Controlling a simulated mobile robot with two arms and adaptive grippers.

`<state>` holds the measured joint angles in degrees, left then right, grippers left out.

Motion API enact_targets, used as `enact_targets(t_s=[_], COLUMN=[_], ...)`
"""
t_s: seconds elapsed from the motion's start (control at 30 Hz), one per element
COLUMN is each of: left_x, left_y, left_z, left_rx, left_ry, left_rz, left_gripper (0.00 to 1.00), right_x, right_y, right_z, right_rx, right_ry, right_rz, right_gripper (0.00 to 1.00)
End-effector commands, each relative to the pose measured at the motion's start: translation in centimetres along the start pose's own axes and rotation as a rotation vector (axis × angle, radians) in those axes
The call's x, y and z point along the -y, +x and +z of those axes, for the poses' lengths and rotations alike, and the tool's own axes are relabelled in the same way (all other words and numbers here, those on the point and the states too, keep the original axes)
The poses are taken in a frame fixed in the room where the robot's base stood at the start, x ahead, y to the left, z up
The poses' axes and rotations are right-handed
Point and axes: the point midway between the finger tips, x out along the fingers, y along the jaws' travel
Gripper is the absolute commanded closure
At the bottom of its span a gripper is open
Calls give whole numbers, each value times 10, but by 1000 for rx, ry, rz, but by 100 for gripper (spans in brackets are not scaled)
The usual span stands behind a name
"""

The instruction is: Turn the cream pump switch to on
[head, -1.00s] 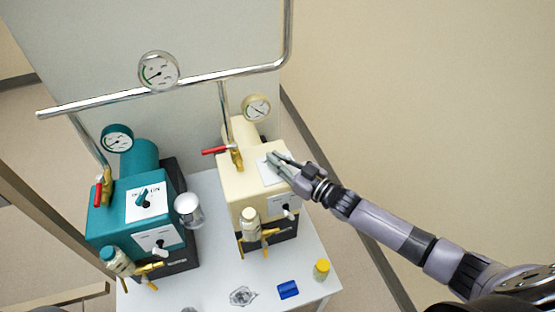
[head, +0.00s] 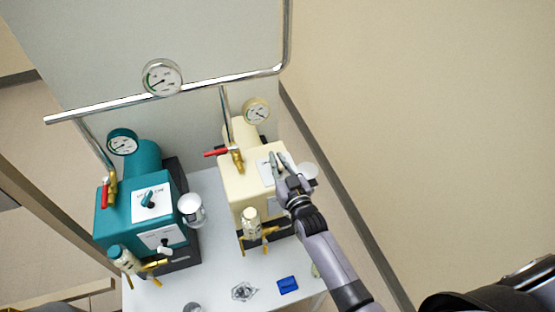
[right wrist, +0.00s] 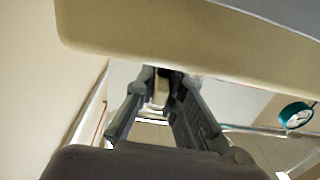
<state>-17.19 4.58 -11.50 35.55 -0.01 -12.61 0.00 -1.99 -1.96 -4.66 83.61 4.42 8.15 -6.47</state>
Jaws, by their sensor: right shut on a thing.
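The cream pump (head: 240,185) stands on the white table, right of the teal pump. A white switch plate (head: 265,172) is on its top face. My right gripper (head: 279,158) is at this plate, with its fingers drawn in around the cream pump switch, which they hide. I cannot read which way the switch points. In the right wrist view the gripper's fingers (right wrist: 165,78) reach in under the blurred cream body (right wrist: 180,40). My left gripper is not in view.
The teal pump (head: 115,215) stands at left, with a white-lidded jar (head: 191,210) beside it. A metal pipe (head: 210,82) with a gauge (head: 162,77) runs behind. A red-handled valve (head: 236,158) is left of the plate. A blue block (head: 288,285) lies at the table's front.

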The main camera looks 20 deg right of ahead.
Motion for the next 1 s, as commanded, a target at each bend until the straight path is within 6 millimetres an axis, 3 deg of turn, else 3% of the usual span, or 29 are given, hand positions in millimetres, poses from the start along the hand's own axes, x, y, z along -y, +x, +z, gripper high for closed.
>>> enact_targets(t_s=[0.57, 0.6, 0.87, 1.0], left_x=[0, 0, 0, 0], left_y=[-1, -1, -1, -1], left_z=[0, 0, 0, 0], left_rx=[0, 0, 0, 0], left_ry=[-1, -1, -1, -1], left_rz=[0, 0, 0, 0], left_gripper=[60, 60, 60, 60], right_x=[-1, -1, 0, 0], right_y=[0, 0, 0, 0], right_z=[0, 0, 0, 0], right_rx=[-2, -2, -2, -2], right_ry=[-1, -1, -1, -1], right_rz=[36, 36, 36, 35], right_gripper=[100, 88, 70, 70])
